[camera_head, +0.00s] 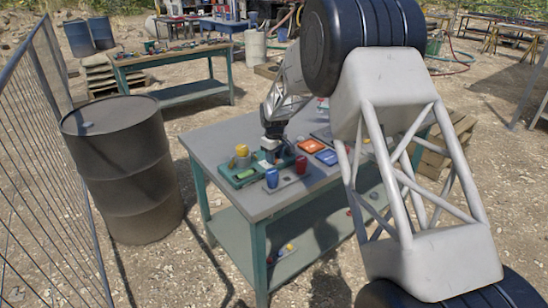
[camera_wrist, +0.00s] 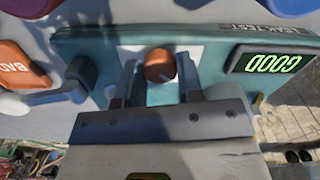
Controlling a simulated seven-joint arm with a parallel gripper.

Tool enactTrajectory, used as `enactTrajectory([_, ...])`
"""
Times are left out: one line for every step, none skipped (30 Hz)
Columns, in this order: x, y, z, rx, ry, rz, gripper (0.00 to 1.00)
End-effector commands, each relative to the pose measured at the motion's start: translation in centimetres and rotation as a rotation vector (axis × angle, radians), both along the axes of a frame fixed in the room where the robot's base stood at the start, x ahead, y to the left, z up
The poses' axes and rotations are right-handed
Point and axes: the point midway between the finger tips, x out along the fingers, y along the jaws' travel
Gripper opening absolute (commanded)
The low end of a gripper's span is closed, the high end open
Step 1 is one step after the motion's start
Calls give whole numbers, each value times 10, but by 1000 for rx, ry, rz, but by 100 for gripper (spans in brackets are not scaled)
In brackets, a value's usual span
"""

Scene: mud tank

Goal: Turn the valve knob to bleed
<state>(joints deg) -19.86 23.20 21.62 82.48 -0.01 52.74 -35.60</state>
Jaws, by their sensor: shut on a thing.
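In the head view, my gripper (camera_head: 272,148) is down at the green fixture (camera_head: 238,178) on the bench, and the knob is hidden there. A display (camera_wrist: 270,62) on the fixture reads GOOD in green, upside down in the wrist view.
The bench (camera_head: 222,138) also holds a yellow part (camera_head: 242,151), a blue cup (camera_head: 272,178), a red cup (camera_head: 301,165), an orange pad (camera_head: 311,146) and a blue pad (camera_head: 327,157). A dark barrel (camera_head: 120,160) and a fence (camera_head: 40,130) stand left.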

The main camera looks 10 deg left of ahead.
Motion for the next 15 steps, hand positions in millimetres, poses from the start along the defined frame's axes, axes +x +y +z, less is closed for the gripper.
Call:
enactTrajectory([1, 0, 1, 1, -2, 16, 10])
enactTrajectory([1, 0, 1, 1, -2, 25, 10])
enactTrajectory([1, 0, 1, 1, -3, 34, 10])
enactTrajectory([1, 0, 1, 1, -3, 40, 10])
enactTrajectory([1, 0, 1, 1, -3, 46, 10])
enactTrajectory([1, 1, 1, 1, -3, 51, 10])
enactTrajectory([1, 1, 1, 1, -3, 54, 10])
enactTrajectory([1, 1, 1, 1, -3, 55, 10])
enactTrajectory([1, 1, 1, 1, -3, 57, 10])
enactTrajectory([1, 1, 1, 1, -3, 57, 11])
enactTrajectory([1, 1, 1, 1, -3, 58, 11])
enactTrajectory([1, 1, 1, 1, -3, 58, 11])
enactTrajectory([1, 1, 1, 1, -3, 57, 11])
enactTrajectory([1, 1, 1, 1, -3, 57, 11])
enactTrajectory([1, 1, 1, 1, -3, 57, 11])
